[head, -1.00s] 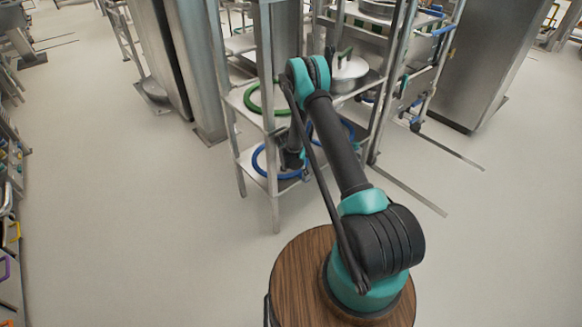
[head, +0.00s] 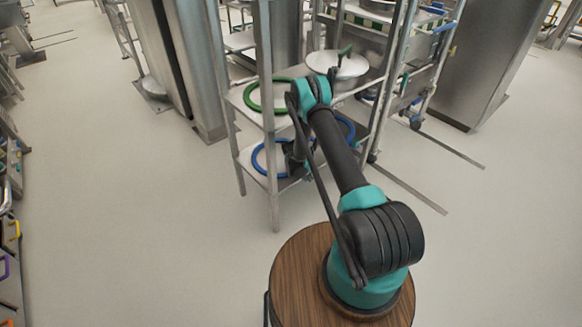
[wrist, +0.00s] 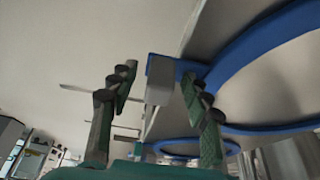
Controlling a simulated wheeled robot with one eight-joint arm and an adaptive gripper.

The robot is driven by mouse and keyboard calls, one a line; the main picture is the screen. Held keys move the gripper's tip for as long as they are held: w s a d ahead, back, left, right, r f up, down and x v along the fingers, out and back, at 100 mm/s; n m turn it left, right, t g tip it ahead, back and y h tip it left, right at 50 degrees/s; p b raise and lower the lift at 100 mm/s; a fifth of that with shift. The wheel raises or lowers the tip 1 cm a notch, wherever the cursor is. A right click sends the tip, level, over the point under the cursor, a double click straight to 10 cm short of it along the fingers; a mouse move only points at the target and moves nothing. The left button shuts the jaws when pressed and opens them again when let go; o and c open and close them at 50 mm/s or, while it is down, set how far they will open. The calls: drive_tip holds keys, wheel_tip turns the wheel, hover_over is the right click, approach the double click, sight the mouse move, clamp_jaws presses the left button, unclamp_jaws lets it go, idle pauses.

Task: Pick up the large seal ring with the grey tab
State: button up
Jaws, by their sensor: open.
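A large blue seal ring (wrist: 228,68) fills the upper right of the wrist view. A grey tab (wrist: 159,82) sticks out from its near edge. My gripper (wrist: 158,74) is open, with one green-padded finger on each side of the tab in that view. I cannot tell whether either finger touches it. In the head view my gripper (head: 297,158) is at the lower shelf, partly hidden behind a rack post and my arm. A blue ring (head: 257,160) lies on that shelf at the left, and another blue ring (head: 349,127) shows behind my arm.
A metal rack (head: 270,120) holds the rings, and its front post stands close to my gripper. A green ring (head: 252,101) lies on the shelf above, beside a lidded pot (head: 338,65). In the wrist view, a second blue ring (wrist: 180,146) lies lower. Open floor (head: 130,220) is at the left.

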drive_tip(key=shift+c, duration=0.6)
clamp_jaws()
drive_tip(key=shift+r, duration=0.1)
